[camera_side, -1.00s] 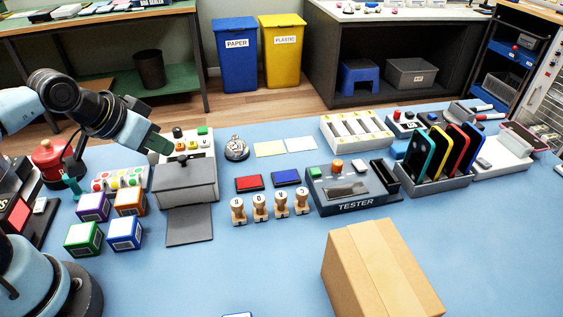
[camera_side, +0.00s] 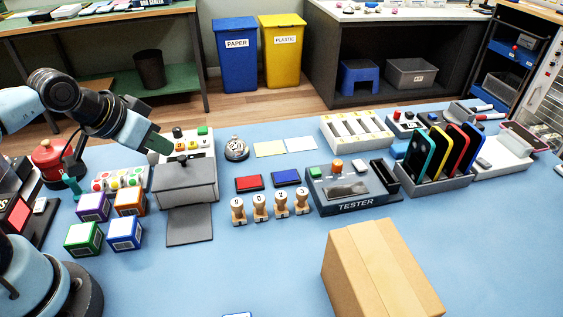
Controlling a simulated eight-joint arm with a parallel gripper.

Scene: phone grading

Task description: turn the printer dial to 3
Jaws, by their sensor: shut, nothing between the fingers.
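The printer (camera_side: 185,187) is a grey box with a white control panel behind it, left of the middle in the side view. The panel carries a green button (camera_side: 202,131) and dark knobs with yellow tops (camera_side: 178,133). A small black knob (camera_side: 183,160) shows near the top edge of the grey box. I cannot read any dial numbers or tell which way a pointer faces. My gripper (camera_side: 166,151) is shut and empty. Its fingertips are at the left side of the printer panel and hide part of it. Whether they touch a knob cannot be told.
Purple, orange, green and blue boxes (camera_side: 125,235) stand left of the printer. A silver bell (camera_side: 236,148) and several wooden stamps (camera_side: 260,207) stand to its right. The tester (camera_side: 345,190) is farther right. A cardboard box (camera_side: 375,272) stands in front, with clear blue mat (camera_side: 260,265) beside it.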

